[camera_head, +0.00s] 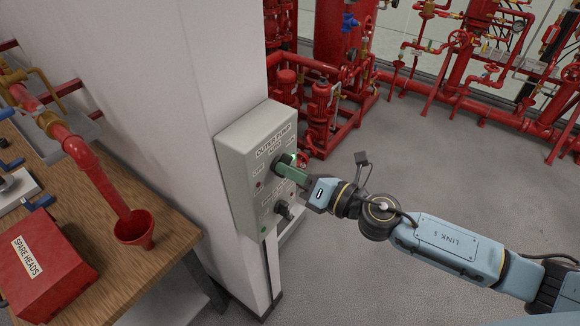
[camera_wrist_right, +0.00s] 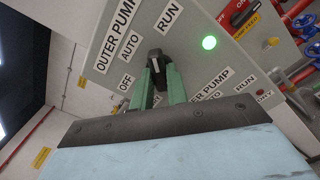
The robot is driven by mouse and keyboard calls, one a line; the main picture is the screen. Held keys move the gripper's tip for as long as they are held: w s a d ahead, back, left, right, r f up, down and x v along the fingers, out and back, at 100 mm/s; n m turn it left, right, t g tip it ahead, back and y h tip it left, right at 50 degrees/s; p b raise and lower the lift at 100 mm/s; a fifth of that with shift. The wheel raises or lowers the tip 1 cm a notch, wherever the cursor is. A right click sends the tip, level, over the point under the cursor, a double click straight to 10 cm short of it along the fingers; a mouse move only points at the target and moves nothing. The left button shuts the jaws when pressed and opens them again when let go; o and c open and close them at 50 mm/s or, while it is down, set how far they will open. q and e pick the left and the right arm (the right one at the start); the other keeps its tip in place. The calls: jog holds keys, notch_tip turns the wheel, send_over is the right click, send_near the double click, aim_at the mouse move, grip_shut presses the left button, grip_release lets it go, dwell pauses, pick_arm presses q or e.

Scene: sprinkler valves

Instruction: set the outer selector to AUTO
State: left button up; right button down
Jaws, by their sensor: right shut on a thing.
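The grey control box (camera_head: 245,150) headed OUTER PUMP hangs on the white pillar in the head view. In the wrist view, the black outer selector knob (camera_wrist_right: 157,58) sits among the labels OFF (camera_wrist_right: 122,82), AUTO (camera_wrist_right: 130,47) and RUN (camera_wrist_right: 168,17). My right gripper (camera_head: 279,169) is shut on this knob, with its green fingers on both sides, also in the wrist view (camera_wrist_right: 160,74). The fingers partly hide the knob, and I cannot tell for sure which label it points at. A green lamp (camera_wrist_right: 208,43) beside it is lit. My left gripper is not in view.
A second selector (camera_head: 283,209) is lower on the box, close under my right gripper. A wooden bench (camera_head: 150,265) with a red SPARE HEADS box (camera_head: 45,275) stands left of the pillar. Red pumps and pipes (camera_head: 320,110) stand behind. The grey floor at right is open.

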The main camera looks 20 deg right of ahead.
jog(key=n, duration=0.3)
jog(key=shift+n, duration=1.9)
jog(key=shift+p, duration=0.3)
jog(key=shift+n, duration=1.1)
jog(key=c, duration=1.3)
grip_release()
